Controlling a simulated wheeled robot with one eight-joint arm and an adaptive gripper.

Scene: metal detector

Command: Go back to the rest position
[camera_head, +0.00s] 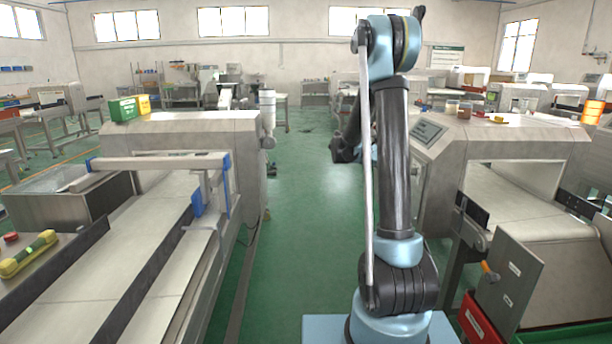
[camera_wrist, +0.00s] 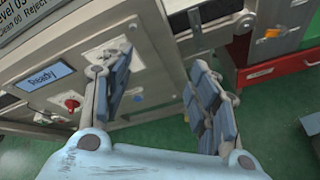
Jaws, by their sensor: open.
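My gripper (camera_wrist: 160,95) shows in the wrist view with its two padded fingers spread apart and nothing between them. Beyond the fingers is the front of a grey machine (camera_wrist: 150,65) with a lit screen reading "Ready" (camera_wrist: 46,79) and a red knob (camera_wrist: 71,104). The machine with a dark display (camera_head: 428,131) stands just right of my arm.
A conveyor (camera_head: 115,255) runs along the left side, with a yellow-green object (camera_head: 28,254) beside it. A red bin (camera_head: 480,322) is at lower right. The green aisle floor (camera_head: 300,220) is clear.

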